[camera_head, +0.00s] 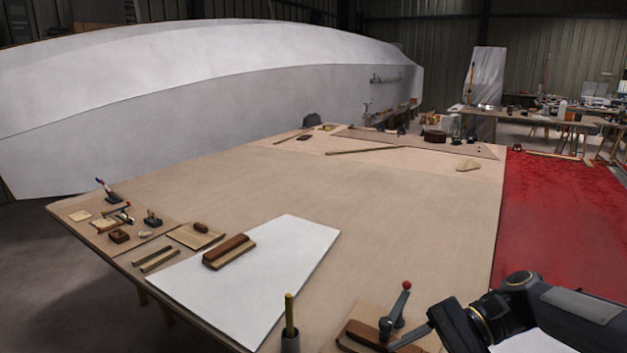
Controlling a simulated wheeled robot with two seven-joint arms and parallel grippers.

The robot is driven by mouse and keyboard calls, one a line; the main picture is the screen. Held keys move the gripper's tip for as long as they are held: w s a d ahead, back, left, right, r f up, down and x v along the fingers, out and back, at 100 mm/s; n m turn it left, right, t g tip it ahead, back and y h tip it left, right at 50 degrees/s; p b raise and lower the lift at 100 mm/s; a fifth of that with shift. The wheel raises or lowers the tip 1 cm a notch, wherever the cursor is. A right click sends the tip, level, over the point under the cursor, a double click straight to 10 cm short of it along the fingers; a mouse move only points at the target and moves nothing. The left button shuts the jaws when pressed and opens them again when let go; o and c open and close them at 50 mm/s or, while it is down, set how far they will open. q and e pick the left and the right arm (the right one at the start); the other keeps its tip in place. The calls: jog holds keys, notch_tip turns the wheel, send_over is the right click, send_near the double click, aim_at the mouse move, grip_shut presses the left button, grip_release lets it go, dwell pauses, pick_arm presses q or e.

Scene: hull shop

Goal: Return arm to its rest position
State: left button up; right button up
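My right arm (530,305) comes in from the lower right, over the near right corner of the large wooden table (400,220). Its dark wrist end (455,325) is low in the picture, close to a grey lever with a red knob (398,310) and a brown block (365,335). I cannot tell whether the wrist touches them. The fingers are not clear enough to show if they are open or shut, and I see nothing held. My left gripper is not in view.
A white sheet (285,260) with a brown-topped block (229,251) lies at the near left. A cup with a stick (290,338) stands at the front edge. Small tools lie at the left corner. The table's middle is clear. A red surface (560,220) lies right; a white hull (220,90) stands behind.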

jog(key=s+d+n+t+h+p, duration=0.2)
jog(key=s+n+t+h+p, duration=0.1)
jog(key=s, duration=0.4)
jog(key=s+d+n+t+h+p, duration=0.3)
jog(key=s+n+t+h, duration=0.2)
jog(key=s, duration=0.3)
jog(key=shift+d+f+h, duration=0.15)
jog(key=shift+f+h, duration=0.3)
jog(key=shift+h, duration=0.25)
jog(key=shift+s, duration=0.1)
dwell(0.8)
